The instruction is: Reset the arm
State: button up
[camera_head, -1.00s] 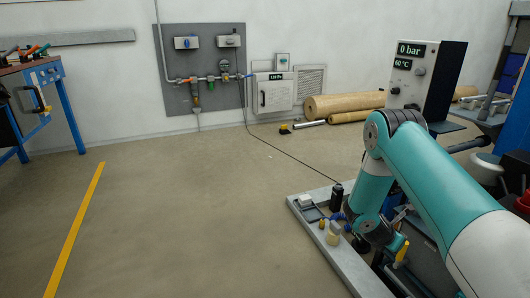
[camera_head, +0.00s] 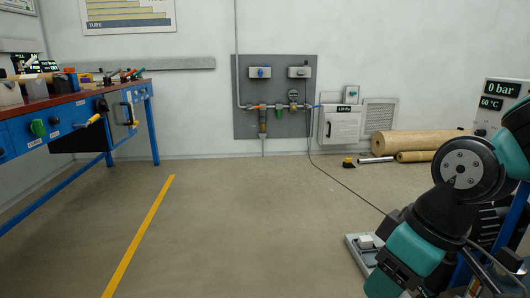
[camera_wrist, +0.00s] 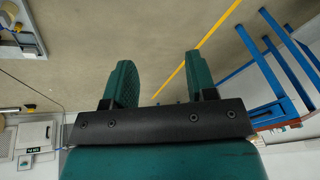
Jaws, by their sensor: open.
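My teal arm (camera_head: 415,245) stands folded at the right side of the head view, with its dark round joint toward the camera. My gripper shows in the wrist view (camera_wrist: 161,85) with its two green fingers spread apart. Nothing lies between the fingers; bare floor shows behind them. I cannot make out the fingertips in the head view.
A blue workbench (camera_head: 75,115) with tools stands at the left. A grey tray (camera_head: 361,252) sits low beside my arm. A valve panel (camera_head: 277,128), a white cabinet (camera_head: 338,126) and brown rolls (camera_head: 405,143) are along the back wall. The middle floor (camera_head: 240,220) is clear.

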jog(key=s+a+r+g, duration=0.1)
jog(key=s+a+r, duration=0.1)
jog(key=s, duration=0.5)
notch_tip(320, 180, up, 34)
jog(key=p, duration=3.3)
jog(key=shift+s+a+f+m+y, duration=0.2)
jog(key=shift+m+y, duration=0.1)
jog(key=shift+y, duration=0.1)
